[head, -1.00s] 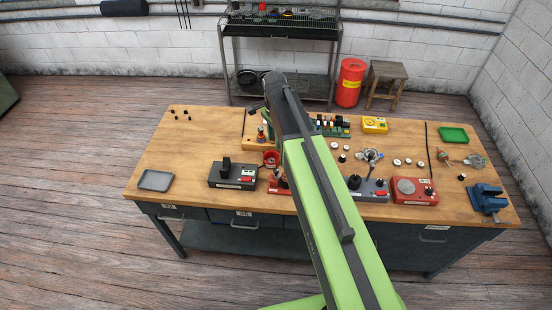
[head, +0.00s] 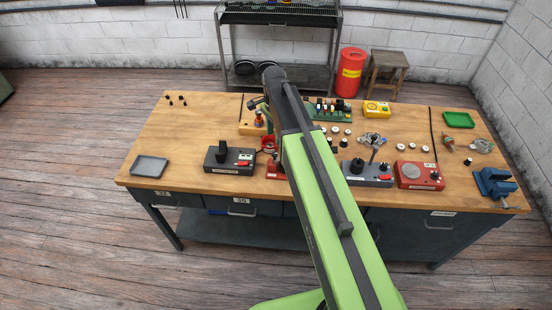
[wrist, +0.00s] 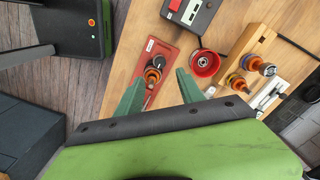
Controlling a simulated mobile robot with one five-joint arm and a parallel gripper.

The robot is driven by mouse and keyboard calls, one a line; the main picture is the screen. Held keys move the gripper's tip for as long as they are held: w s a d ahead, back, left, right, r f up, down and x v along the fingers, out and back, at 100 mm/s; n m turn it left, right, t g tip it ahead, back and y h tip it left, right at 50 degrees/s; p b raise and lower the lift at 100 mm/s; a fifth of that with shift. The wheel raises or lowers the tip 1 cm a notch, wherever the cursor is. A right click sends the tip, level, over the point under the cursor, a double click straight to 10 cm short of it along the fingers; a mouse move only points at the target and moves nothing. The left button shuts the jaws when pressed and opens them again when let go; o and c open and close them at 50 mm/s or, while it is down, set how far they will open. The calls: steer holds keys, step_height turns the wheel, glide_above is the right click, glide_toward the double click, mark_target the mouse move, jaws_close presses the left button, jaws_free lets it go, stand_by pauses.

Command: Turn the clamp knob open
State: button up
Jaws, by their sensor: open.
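My gripper (wrist: 158,92) shows in the wrist view with its two green fingers spread and nothing between them that it grips. Past and between the fingertips is a red fixture (wrist: 163,52) carrying a stack of orange and black rings (wrist: 152,76). The fingers look apart from it. In the head view the red fixture (head: 274,172) is partly covered by my arm. I cannot make out which part is the clamp knob. A grey fixture (head: 376,181) with a black knob (head: 357,165) stands right of my arm.
On the wooden bench (head: 150,135) are a grey tray (head: 149,166), a dark box with a red switch (head: 230,160), a red bowl (wrist: 204,63), a red device (head: 418,176), a blue vise (head: 495,184) and a green tray (head: 458,120). The left bench top is mostly clear.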

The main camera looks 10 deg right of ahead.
mark_target(275, 154)
step_height(275, 154, down, 10)
steer(key=b, duration=0.8)
steer(key=shift+r, duration=0.2)
